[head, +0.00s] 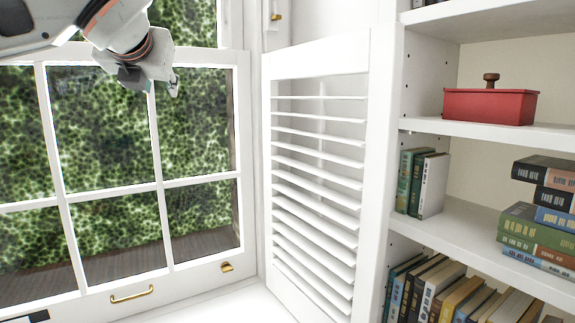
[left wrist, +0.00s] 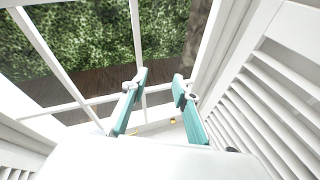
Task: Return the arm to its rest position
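My left arm comes in from the upper left of the head view, in front of the window. My left gripper (head: 150,80) hangs at the end of it, over the upper part of the window panes. In the left wrist view the left gripper (left wrist: 159,80) shows two teal fingers standing apart, with nothing between them. The gripper is open and empty. My right gripper is in neither view.
A white window sash (head: 158,130) with a brass handle (head: 132,294) fills the left. A louvred shutter (head: 318,185) stands beside it. A bookcase (head: 485,130) with a red box (head: 490,107) and several books is at the right.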

